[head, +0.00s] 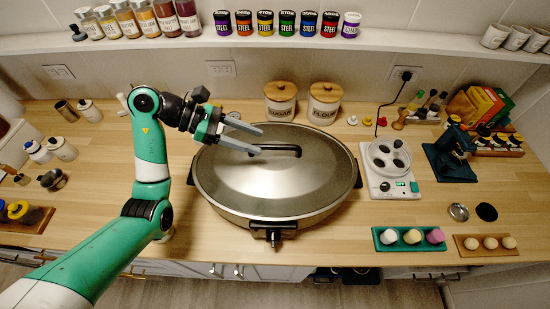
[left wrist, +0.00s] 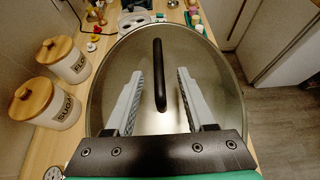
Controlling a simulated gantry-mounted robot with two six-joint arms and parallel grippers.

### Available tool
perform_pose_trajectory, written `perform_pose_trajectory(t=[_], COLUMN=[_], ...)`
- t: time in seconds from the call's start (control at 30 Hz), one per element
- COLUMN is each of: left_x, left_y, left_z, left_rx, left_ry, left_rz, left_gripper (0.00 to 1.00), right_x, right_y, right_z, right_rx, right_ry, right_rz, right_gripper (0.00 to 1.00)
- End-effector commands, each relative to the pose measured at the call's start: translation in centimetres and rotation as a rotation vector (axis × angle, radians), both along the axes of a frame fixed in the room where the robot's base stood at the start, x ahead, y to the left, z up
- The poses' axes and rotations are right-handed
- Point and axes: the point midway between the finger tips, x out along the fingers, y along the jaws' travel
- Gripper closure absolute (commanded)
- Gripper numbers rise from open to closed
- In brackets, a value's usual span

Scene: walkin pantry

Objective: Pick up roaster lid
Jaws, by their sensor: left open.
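The roaster lid (head: 240,179) is a large, shiny, domed metal oval sitting on the dark roaster (head: 300,222) on the wooden counter. Its black bar handle (head: 283,150) is near the top of the dome. My left gripper (head: 256,139) is open above the lid, its two grey fingers pointing toward the handle. In the left wrist view, the handle (left wrist: 159,78) runs lengthwise in the gap between the open fingers (left wrist: 158,95), with space on both sides. Whether the fingertips are at handle height is hard to tell. My right gripper does not show.
Sugar (head: 281,101) and flour (head: 325,100) canisters stand close behind the lid. A white egg cooker (head: 391,167) is just right of it. A green tray (head: 408,238) and an egg holder (head: 486,245) are front right. The counter at front left of the roaster is clear.

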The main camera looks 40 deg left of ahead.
Motion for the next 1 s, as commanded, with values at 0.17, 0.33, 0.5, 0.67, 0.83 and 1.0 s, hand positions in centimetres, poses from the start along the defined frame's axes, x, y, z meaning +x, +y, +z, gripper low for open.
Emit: perform_pose_trajectory(t=[0.17, 0.33, 0.5, 0.67, 0.83, 1.0], left_x=[0.9, 1.5, 3.2, 4.0, 4.0, 4.0], left_y=[-1.0, -1.6, -3.3, -4.0, -4.0, -4.0], left_z=[-0.7, -1.1, -2.9, -3.6, -3.6, -3.6], left_rx=[0.001, -0.002, -0.002, 0.001, 0.000, 0.000], left_ry=[-0.001, 0.002, 0.002, -0.001, -0.002, -0.002], left_rz=[0.000, -0.003, -0.004, -0.002, -0.001, -0.001], left_gripper=[0.45, 0.45, 0.45, 0.45, 0.45, 0.76], right_x=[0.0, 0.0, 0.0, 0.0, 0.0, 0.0], right_y=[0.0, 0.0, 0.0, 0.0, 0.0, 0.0], right_z=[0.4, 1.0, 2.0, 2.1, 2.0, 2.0], right_rx=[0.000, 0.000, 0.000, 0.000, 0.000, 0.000], right_ry=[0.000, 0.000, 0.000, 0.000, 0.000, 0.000], right_rz=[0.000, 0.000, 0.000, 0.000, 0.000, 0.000], right_gripper=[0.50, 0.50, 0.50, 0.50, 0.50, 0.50])
